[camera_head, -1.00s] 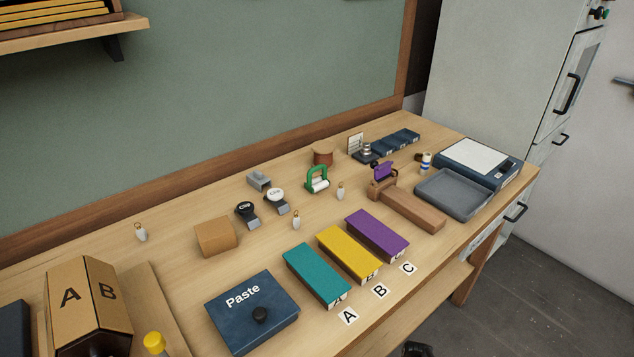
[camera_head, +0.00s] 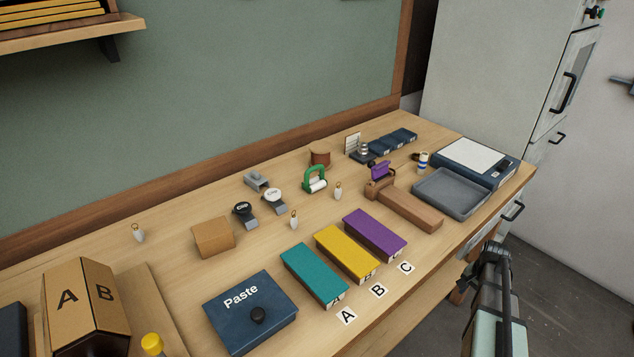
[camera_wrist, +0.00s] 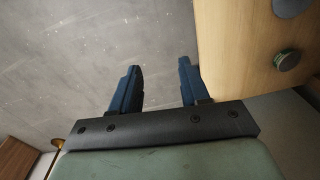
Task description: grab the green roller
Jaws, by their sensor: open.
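The green roller (camera_head: 314,179) has a green handle frame and a white cylinder. It stands on the workbench towards the back middle in the head view, left of a small white tag-like piece. My gripper (camera_wrist: 160,76) shows in the wrist view with its two dark blue fingers apart and nothing between them. It is over the grey floor beside a wooden surface, well away from the roller. The roller is not in the wrist view.
My arm (camera_head: 492,305) is off the bench's front right edge. Teal (camera_head: 314,275), yellow (camera_head: 347,252) and purple (camera_head: 375,234) blocks lie in front of the roller. A copper-brown spool (camera_head: 320,158) stands behind it. A brown wooden holder (camera_head: 405,207) is to its right.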

